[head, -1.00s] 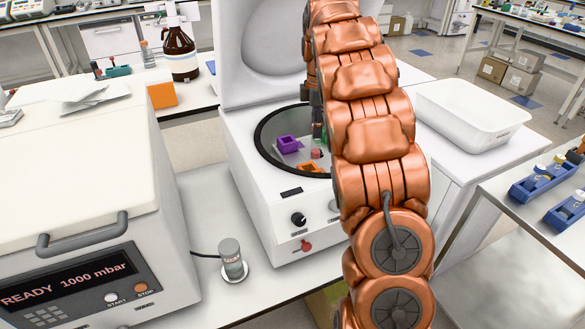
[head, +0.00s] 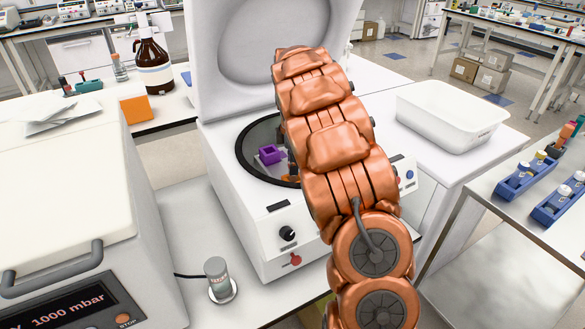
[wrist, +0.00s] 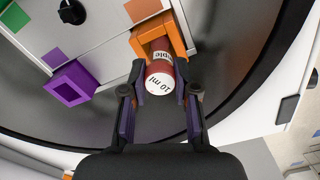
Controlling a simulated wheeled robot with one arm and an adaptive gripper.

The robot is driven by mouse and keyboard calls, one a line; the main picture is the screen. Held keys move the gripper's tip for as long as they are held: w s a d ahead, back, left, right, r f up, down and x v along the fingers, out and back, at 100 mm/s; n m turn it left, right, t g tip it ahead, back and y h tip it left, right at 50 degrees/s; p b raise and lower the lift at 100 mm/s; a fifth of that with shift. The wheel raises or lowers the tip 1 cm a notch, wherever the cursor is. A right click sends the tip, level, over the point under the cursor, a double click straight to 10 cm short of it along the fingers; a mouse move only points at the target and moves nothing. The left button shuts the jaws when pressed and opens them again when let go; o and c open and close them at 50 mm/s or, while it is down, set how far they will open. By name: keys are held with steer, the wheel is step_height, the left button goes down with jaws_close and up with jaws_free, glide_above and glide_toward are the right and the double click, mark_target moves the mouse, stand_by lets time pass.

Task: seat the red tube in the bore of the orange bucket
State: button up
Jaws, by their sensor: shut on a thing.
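The red tube (wrist: 160,68), with a white end marked "10 ml", shows in the wrist view between the fingers of my gripper (wrist: 163,75). My gripper is shut on it. The tube's far end overlaps the opening of the orange bucket (wrist: 176,31); how deep it sits, if at all, I cannot tell. In the head view only a sliver of the orange bucket (head: 290,179) shows beside my arm, and my gripper and the tube are hidden behind the arm.
A purple bucket (wrist: 70,84) sits left of the orange one; it also shows in the head view (head: 270,154). The dark centrifuge bowl rim (head: 243,150) surrounds both, with the raised lid (head: 225,80) behind. A white tub (head: 450,120) stands right.

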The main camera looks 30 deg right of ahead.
steer(key=shift+f, duration=0.55)
steer(key=shift+f, duration=0.15)
steer(key=o, duration=0.9)
steer(key=shift+c, duration=0.2)
step_height(320, 180, up, 12)
steer(key=shift+f+b, duration=0.2)
steer(key=shift+b, duration=0.8)
steer(key=shift+r, duration=0.35)
